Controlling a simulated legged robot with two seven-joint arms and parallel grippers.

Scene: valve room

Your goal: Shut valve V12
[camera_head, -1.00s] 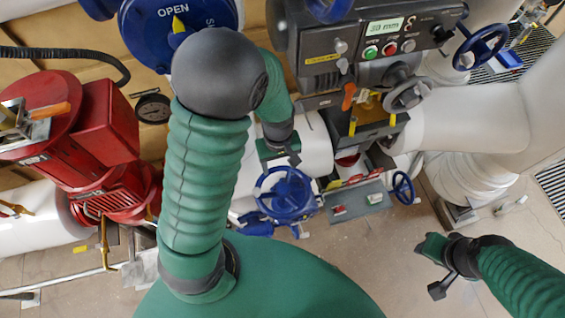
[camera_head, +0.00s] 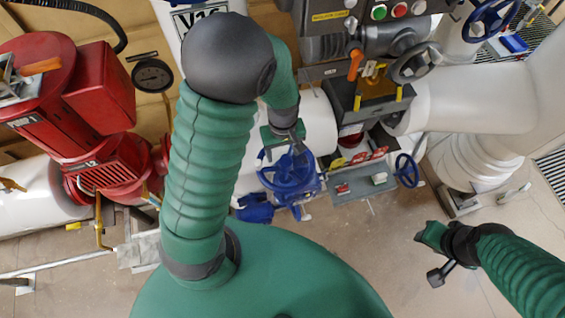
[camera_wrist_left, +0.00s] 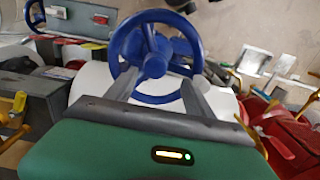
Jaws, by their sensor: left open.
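A blue handwheel (camera_head: 291,175) sits low on the white pipe, just right of my left forearm in the head view. A plate (camera_head: 203,18) at the top edge carries partly cut-off lettering starting "V1"; I cannot tell if it belongs to this wheel. My left gripper (camera_head: 285,151) is at the wheel's upper edge. In the left wrist view my left gripper (camera_wrist_left: 160,93) is open, its two fingers reaching to the near rim of the handwheel (camera_wrist_left: 154,66). I cannot tell if they touch it. My right gripper (camera_head: 434,258) hangs over the floor, away from the valves.
A red pump (camera_head: 95,165) stands at the left. A control box (camera_head: 375,18) with buttons and an orange lever (camera_head: 355,65) is above. A smaller blue wheel (camera_head: 407,170) is right of the handwheel, beside a grey tray (camera_head: 362,184). Floor at lower right is clear.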

